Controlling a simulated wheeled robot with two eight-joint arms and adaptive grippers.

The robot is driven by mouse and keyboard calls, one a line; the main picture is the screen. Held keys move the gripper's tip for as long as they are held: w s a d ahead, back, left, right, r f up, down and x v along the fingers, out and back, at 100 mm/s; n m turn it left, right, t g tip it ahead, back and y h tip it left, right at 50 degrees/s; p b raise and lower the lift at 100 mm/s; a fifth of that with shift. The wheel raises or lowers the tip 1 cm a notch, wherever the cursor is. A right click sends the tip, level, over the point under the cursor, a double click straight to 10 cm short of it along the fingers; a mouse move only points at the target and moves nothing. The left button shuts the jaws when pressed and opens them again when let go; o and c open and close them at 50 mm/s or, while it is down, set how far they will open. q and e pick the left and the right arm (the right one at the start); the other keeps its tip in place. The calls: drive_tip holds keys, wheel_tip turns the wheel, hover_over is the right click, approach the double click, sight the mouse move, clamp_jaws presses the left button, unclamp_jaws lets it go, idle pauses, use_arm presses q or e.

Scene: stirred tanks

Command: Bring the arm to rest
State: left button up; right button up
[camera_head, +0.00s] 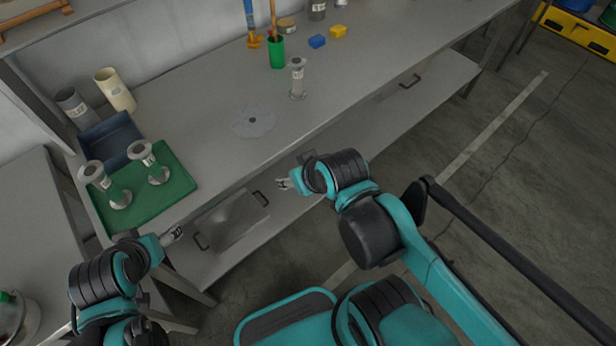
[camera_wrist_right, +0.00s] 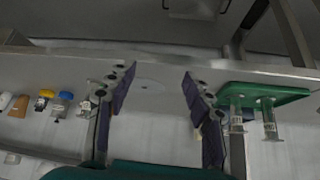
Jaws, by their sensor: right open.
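My right gripper (camera_head: 283,184) is in front of the bench's front edge, apart from everything. In the right wrist view its fingers (camera_wrist_right: 157,85) are spread with nothing between them. My left gripper (camera_head: 174,235) is near the green tray's front edge; its finger gap is too small to judge. Two clear cylinders with grey ends (camera_head: 118,190) (camera_head: 153,168) stand upright on the green tray (camera_head: 168,199). A third such cylinder (camera_head: 298,82) stands alone on the bench beyond a pale flat disc (camera_head: 240,126).
The grey bench (camera_head: 200,140) has a lower shelf and drawers with handles (camera_head: 260,199). Open floor (camera_head: 520,150) lies right.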

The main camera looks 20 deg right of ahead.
drive_tip(key=shift+s+d+f+m+h, duration=0.2)
drive_tip(key=shift+s+d+m+h, duration=0.25)
drive_tip(key=shift+s+d, duration=0.55)
drive_tip(key=shift+w, duration=0.1)
idle(0.5)
